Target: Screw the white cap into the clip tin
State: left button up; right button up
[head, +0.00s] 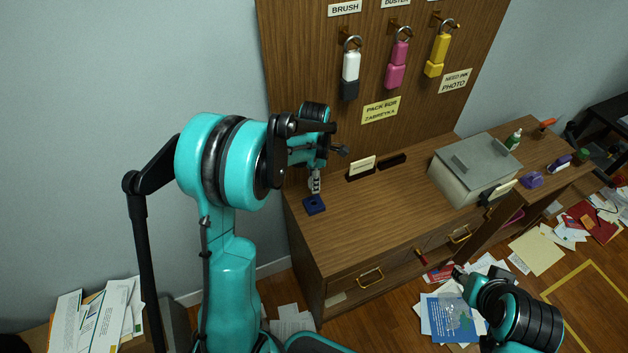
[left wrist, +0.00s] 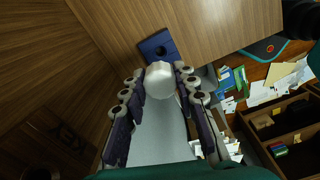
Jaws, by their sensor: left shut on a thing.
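The white cap (left wrist: 160,80) is between the fingers of my left gripper (left wrist: 160,82), which is shut on it. In the head view my left gripper (head: 315,183) points down at the left end of the desk, just above a small dark blue square block with a dark round opening (head: 314,205), which seems to be the clip tin. The block also shows just beyond the cap in the left wrist view (left wrist: 152,43). I cannot tell whether cap and block touch. My right gripper (head: 462,278) is low at the right, over the floor; its fingers are unclear.
A grey-lidded box (head: 470,170) stands on the wooden desk (head: 385,220), right of the blue block. A wooden board (head: 400,110) with hanging white, pink and yellow tags rises behind. The desk top between block and box is mostly clear. Papers (head: 450,315) litter the floor.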

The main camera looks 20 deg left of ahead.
pick_arm(q)
jog(key=b, duration=0.5)
send_over(314, 197)
jog(key=s+d, duration=0.1)
jog(key=s, duration=0.1)
jog(key=shift+f, duration=2.9)
jog(key=shift+s+f, duration=0.1)
jog(key=shift+f, duration=0.05)
jog(key=shift+f+b, duration=1.3)
jog(key=shift+f, duration=0.25)
jog(key=o, duration=1.1)
jog(key=shift+r, duration=0.1)
